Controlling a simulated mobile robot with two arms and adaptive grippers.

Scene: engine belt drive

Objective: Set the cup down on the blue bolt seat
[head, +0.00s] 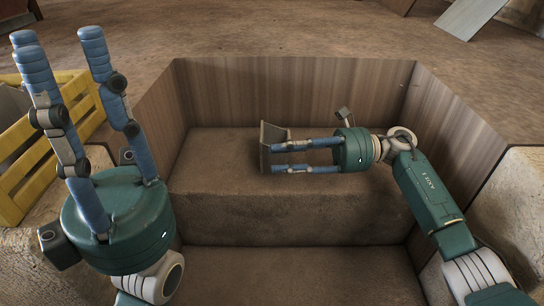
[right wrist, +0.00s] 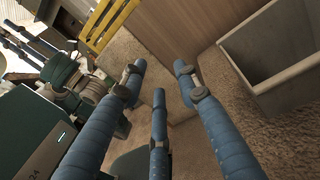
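I cannot make out a cup or a blue bolt seat in either view. My left gripper (head: 56,38) is raised at the left of the head view, its blue fingers spread and pointing up, with nothing between them. My right gripper (head: 276,158) reaches leftward inside the wood-walled recess, fingers roughly level. In the right wrist view its three fingers (right wrist: 158,78) are apart, with only bare brown surface between them.
A small grey-brown open box (head: 272,134) is by the right fingertips in the head view. A grey open bin (right wrist: 285,60) shows at the right wrist view's upper right. A yellow slatted crate (head: 18,137) stands at the left. The recess ledge (head: 225,205) is otherwise bare.

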